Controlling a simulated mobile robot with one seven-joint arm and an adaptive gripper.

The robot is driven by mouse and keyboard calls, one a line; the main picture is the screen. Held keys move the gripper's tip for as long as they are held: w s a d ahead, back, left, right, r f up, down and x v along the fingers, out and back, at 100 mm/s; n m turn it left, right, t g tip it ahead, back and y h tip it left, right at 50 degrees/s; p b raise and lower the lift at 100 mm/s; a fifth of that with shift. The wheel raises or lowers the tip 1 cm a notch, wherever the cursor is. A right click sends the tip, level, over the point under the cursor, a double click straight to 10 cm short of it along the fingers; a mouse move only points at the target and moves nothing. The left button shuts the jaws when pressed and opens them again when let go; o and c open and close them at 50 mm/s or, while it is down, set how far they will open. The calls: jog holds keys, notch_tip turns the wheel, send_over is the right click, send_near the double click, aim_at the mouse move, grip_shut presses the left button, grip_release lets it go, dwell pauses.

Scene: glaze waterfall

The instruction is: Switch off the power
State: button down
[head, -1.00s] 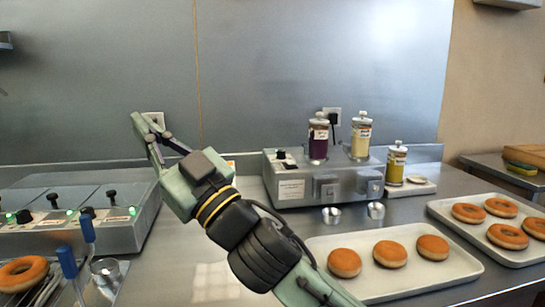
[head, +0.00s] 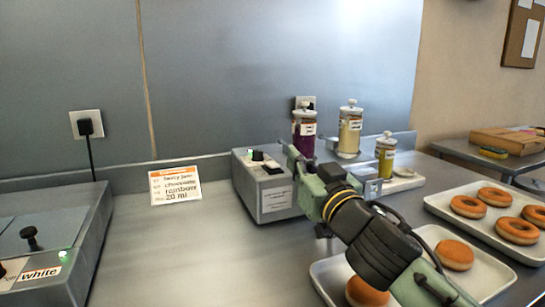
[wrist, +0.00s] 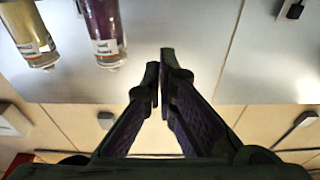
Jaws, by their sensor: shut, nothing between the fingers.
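The grey dispenser box (head: 262,195) stands on the counter against the back wall. Its top left part carries a black knob (head: 257,155) with a small green light beside it and a dark switch (head: 272,168). My gripper (head: 288,152) is at the box, just right of these controls in the head view, near the purple jar (head: 305,128). It partly hides the box's right side; I cannot tell whether it touches. In the wrist view its fingers (wrist: 159,78) are shut and empty. The purple jar (wrist: 105,30) shows there at upper left; the controls do not show.
A wall outlet with plug (head: 87,127) is at the left, above another grey unit (head: 50,250) with a green light. A label card (head: 175,184) stands on clear counter.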

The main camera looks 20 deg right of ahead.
notch_tip(320, 180, up, 2)
jog(key=p, duration=0.3)
send_over(272, 165)
jog(key=s, duration=0.1)
jog(key=shift+d, duration=0.4)
notch_tip(272, 165, down, 3)
jog(key=shift+s+r, duration=0.15)
jog(key=shift+r, duration=0.05)
jog(key=shift+s+f, duration=0.2)
jog(key=shift+f, duration=0.6)
jog(key=shift+d, duration=0.2)
